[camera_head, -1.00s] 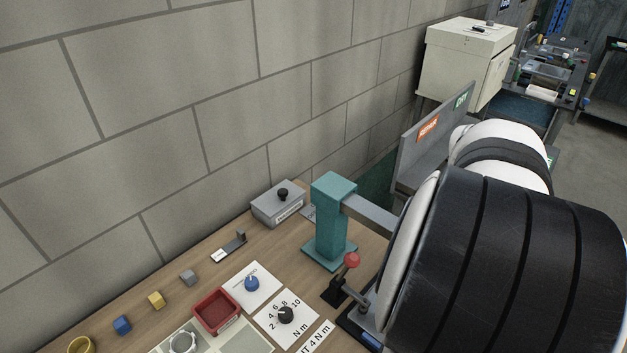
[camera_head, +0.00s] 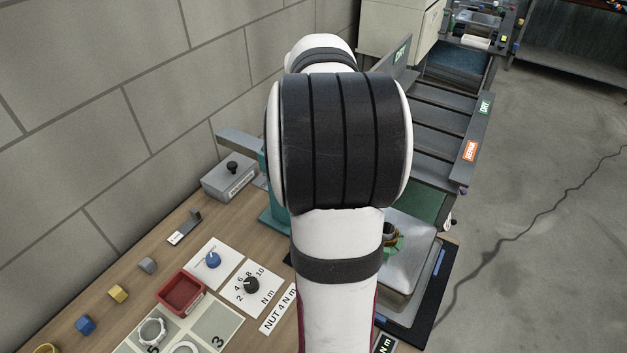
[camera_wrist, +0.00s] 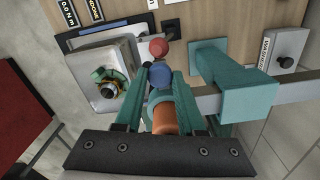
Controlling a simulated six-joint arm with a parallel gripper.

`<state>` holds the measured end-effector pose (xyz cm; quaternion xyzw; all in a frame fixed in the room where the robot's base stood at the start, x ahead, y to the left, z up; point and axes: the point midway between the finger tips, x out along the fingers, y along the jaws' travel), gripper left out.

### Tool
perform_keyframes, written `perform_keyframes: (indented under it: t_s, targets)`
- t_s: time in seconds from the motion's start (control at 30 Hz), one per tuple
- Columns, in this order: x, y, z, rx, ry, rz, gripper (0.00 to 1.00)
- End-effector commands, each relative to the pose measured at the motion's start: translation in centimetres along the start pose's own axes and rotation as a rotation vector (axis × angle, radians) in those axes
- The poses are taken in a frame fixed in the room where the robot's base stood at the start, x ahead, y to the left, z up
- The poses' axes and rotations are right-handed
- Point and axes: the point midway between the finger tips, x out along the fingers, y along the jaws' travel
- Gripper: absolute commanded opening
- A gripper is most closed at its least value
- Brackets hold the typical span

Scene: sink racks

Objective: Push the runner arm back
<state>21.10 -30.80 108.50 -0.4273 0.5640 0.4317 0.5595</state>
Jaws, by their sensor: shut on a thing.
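The runner arm (camera_head: 238,139) is a grey bar at the teal post (camera_head: 270,206). In the head view it sticks out of the post's back left side, toward the wall. The wrist view shows the bar (camera_wrist: 290,92) on the far side of the post (camera_wrist: 262,92), with a short part on my gripper's side. My gripper (camera_wrist: 158,88) has teal fingers closed around an orange-brown cylinder with a blue end (camera_wrist: 165,120), beside the post. My own arm hides the gripper in the head view. A green and copper part (camera_wrist: 107,84) sits on the metal block, apart from the gripper.
A red-knobbed lever (camera_wrist: 158,47) stands just beyond the fingers. A grey box with a black knob (camera_head: 230,178) is near the wall. Dials, a red tray (camera_head: 181,292) and small blocks lie front left. Sloped racks (camera_head: 440,125) stand behind right.

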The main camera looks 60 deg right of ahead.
Motion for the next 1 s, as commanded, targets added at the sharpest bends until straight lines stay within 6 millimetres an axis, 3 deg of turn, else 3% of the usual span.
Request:
perform_keyframes:
  t_s: [0.23, 0.27, 0.4, 0.77, 0.87, 1.0]
  targets:
    - [-0.2, -0.7, 0.1, -0.008, 0.002, -0.019, 0.0]
    - [-0.2, -0.7, 0.1, -0.008, 0.002, -0.02, 0.45]
    - [-0.1, -0.6, 0.1, -0.007, 0.001, -0.016, 0.69]
    - [-0.8, -0.4, 0.1, -0.005, 0.001, -0.013, 0.69]
    - [-2.6, -0.4, 0.0, -0.004, 0.003, -0.015, 0.69]
    - [-7.0, -0.4, 0.0, -0.004, 0.004, -0.017, 0.69]
